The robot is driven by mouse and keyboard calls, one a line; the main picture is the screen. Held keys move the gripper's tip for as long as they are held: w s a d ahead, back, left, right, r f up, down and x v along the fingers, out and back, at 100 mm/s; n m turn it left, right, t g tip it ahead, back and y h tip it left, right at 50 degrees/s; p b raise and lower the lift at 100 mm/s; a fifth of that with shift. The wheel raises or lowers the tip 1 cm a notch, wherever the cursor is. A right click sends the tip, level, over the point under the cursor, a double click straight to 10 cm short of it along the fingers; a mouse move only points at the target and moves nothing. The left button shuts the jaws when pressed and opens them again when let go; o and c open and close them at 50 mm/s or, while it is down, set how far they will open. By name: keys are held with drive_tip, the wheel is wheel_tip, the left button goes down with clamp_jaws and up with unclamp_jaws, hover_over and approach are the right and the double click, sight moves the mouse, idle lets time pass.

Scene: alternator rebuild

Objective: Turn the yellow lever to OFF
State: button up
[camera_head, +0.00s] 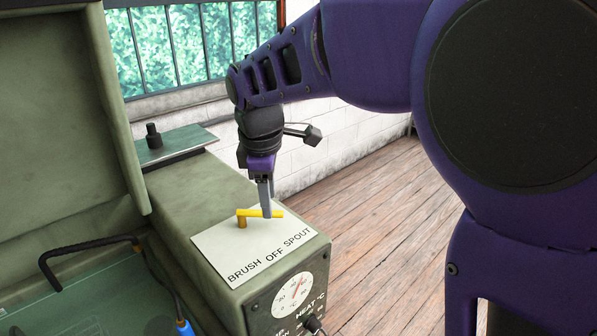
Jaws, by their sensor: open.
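The yellow lever (252,213) stands on a white label plate (222,248) on top of the green cabinet. Its upright post is at the left and its bar extends to the right, nearer the SPOUT side of the plate than BRUSH. The words BRUSH, OFF and SPOUT run along the plate's front edge. My gripper (267,212) points down at the bar's right part, with its visible finger overlapping the bar. The jaws are open; the far finger is mostly hidden, and I cannot tell whether either touches the bar.
A round heat dial (295,295) and a black knob (313,323) are on the cabinet's front face. A raised green lid (65,120) stands at the left above an open basin with a bent black pipe (85,250). Bare wooden floor (370,230) lies at the right.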

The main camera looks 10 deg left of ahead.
drive_tip(key=shift+w+f, duration=0.25)
drive_tip(key=shift+f, duration=1)
clamp_jaws()
idle(0.5)
